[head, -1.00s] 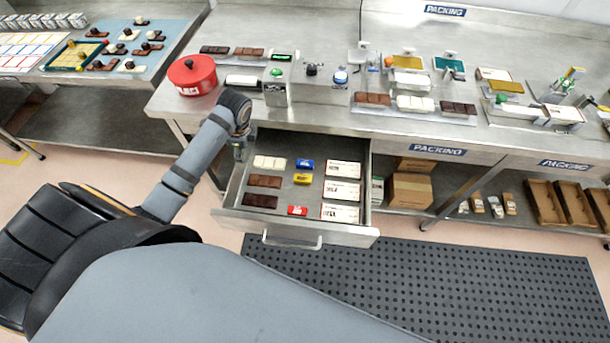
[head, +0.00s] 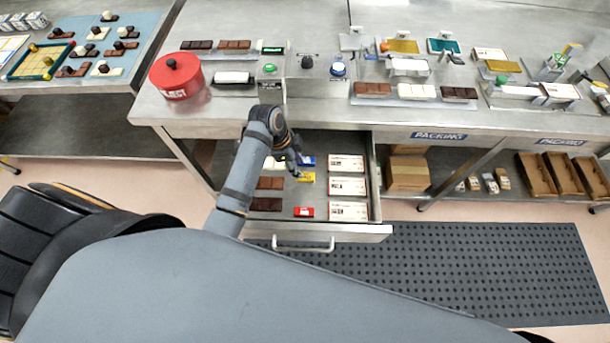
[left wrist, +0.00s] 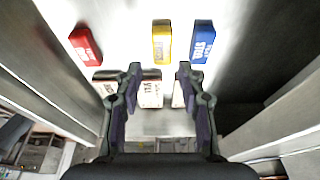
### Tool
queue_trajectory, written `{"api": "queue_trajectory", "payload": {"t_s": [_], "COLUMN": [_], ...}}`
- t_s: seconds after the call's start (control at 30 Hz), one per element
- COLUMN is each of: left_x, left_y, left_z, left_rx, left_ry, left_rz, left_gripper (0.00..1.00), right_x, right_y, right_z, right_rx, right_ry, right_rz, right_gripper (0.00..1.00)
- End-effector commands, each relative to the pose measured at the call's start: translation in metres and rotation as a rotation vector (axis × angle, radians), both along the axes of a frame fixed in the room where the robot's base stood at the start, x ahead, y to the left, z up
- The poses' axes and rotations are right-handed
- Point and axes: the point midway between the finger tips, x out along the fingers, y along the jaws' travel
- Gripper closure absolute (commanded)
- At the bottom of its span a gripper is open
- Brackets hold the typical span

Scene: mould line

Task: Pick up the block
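Three small blocks lie in the open drawer (head: 334,234): a blue one (head: 308,160), a yellow one (head: 307,178) and a red one (head: 304,212). My left gripper (head: 298,174) is over the drawer, close to the blue and yellow blocks in the picture. In the left wrist view my left gripper (left wrist: 159,72) is open with nothing between its fingers. Ahead of the fingers are the red block (left wrist: 85,45), the yellow block (left wrist: 162,42) and the blue block (left wrist: 202,42). My right gripper is not in view.
White labelled cartons (head: 348,187) fill the drawer's right side; chocolate bars (head: 266,204) lie at its left, partly behind my arm. The drawer walls stand close around. A red round tin (head: 178,78) and a button box (head: 270,82) stand on the bench above.

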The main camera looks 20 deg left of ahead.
Motion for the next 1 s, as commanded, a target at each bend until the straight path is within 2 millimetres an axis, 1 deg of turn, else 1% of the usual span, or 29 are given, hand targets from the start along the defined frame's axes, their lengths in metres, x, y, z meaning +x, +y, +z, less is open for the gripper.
{"api": "queue_trajectory", "payload": {"t_s": [0.1, 0.27, 0.33, 0.47, 0.5, 0.6, 0.7, 0.83, 0.87, 1.0], "left_x": [0.001, 0.002, 0.002, 0.006, 0.007, 0.007, 0.008, 0.008, 0.008, 0.008], "left_y": [-0.004, -0.005, -0.007, -0.016, -0.017, -0.02, -0.02, -0.02, -0.02, -0.02], "left_z": [-0.013, -0.018, -0.023, -0.044, -0.052, -0.063, -0.066, -0.066, -0.066, -0.066], "left_rx": [0.0, 0.001, 0.001, -0.001, 0.001, 0.002, 0.002, 0.002, 0.002, 0.002], "left_ry": [0.001, -0.001, 0.001, 0.002, 0.001, 0.001, -0.001, -0.001, -0.001, -0.001], "left_rz": [0.0, -0.001, 0.0, 0.0, 0.0, 0.0, 0.001, 0.001, 0.001, 0.001], "left_gripper": [0.6, 0.6, 0.6, 0.6, 0.6, 0.6, 0.6, 0.6, 0.62, 0.81], "right_x": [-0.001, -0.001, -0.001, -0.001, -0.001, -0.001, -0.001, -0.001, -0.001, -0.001], "right_y": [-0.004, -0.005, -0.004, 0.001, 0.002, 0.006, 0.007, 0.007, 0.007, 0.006], "right_z": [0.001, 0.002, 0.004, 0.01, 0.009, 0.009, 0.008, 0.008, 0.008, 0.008], "right_rx": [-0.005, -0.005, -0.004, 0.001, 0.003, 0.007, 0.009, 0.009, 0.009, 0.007], "right_ry": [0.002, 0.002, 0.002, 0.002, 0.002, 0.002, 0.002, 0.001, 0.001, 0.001], "right_rz": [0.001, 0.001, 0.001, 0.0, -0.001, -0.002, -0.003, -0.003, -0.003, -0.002], "right_gripper": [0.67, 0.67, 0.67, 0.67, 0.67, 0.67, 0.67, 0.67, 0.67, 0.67]}}
